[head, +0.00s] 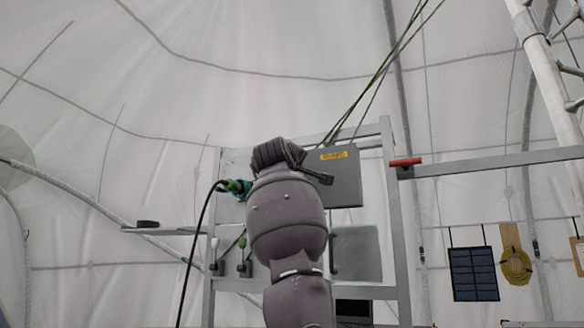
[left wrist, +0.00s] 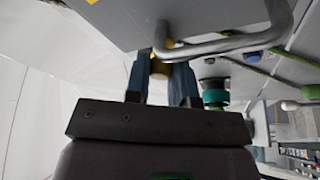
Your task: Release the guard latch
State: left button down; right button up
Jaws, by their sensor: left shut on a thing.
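My left gripper (left wrist: 160,66) is shut on a small yellow knob (left wrist: 160,71), which I take to be the guard latch. The knob sits under the edge of a grey guard panel (left wrist: 200,17). A bent metal handle (left wrist: 228,44) on the panel passes close in front of the fingertips. In the head view the grey panel (head: 345,186), with its yellow label, is partly behind my arm. My arm hides the fingers and the knob there. My right gripper is not in view.
A teal connector (left wrist: 215,93) is close right of the fingers. A green plug with a black cable (head: 236,187) is left of my arm. Two levers (head: 243,256) are below left.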

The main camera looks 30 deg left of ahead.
pick_arm(q)
jog(key=shift+a+f+m+t+h+b, duration=0.25)
jog(key=shift+a+m+h+b, duration=0.25)
jog(key=shift+m, duration=1)
jog(key=shift+a+f+m+t+h+b, duration=0.25)
jog(key=shift+m+h, duration=0.4)
jog(key=shift+m, duration=0.85)
jog(key=shift+a+f+m+t+h+b, duration=0.1)
jog(key=shift+a+m+t+h+b, duration=0.35)
jog(key=shift+m, duration=1.05)
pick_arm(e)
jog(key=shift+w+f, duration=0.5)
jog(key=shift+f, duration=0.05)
pick_arm(q)
jog(key=c, duration=1)
grip_release()
jog(key=shift+s, duration=0.15)
